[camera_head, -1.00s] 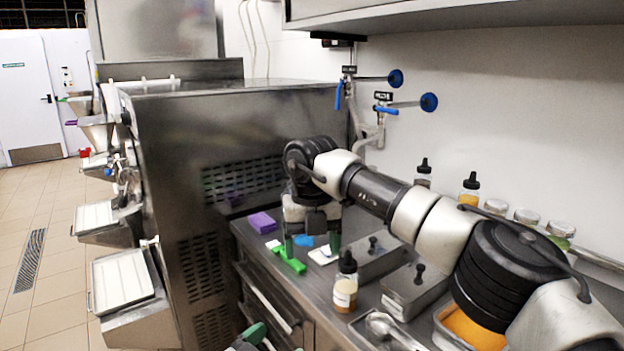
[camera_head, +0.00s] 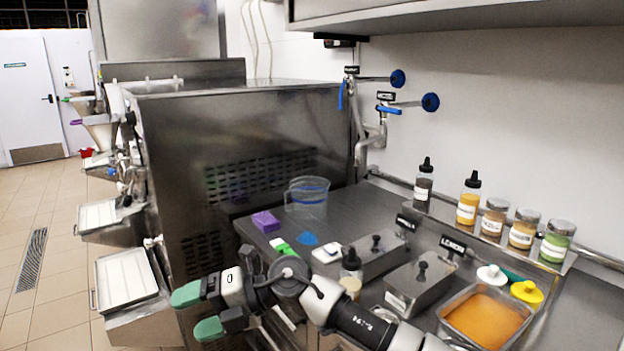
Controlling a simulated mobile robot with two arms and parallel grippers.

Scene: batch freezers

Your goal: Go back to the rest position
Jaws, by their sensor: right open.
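My right gripper (camera_head: 197,311) has two green-tipped fingers spread apart with nothing between them. It is at the lower left of the head view, in front of the counter's front edge. My right arm comes in from the bottom right and hides part of the counter front and part of a dark-capped bottle (camera_head: 350,262). My left gripper is not in view.
The steel counter (camera_head: 365,205) holds a clear jug (camera_head: 307,198), a purple block (camera_head: 265,221), lidded steel containers (camera_head: 420,284) and an orange-filled pan (camera_head: 486,316). Several bottles and jars line the wall. A batch freezer (camera_head: 240,130) stands left; floor (camera_head: 70,255) beyond is clear.

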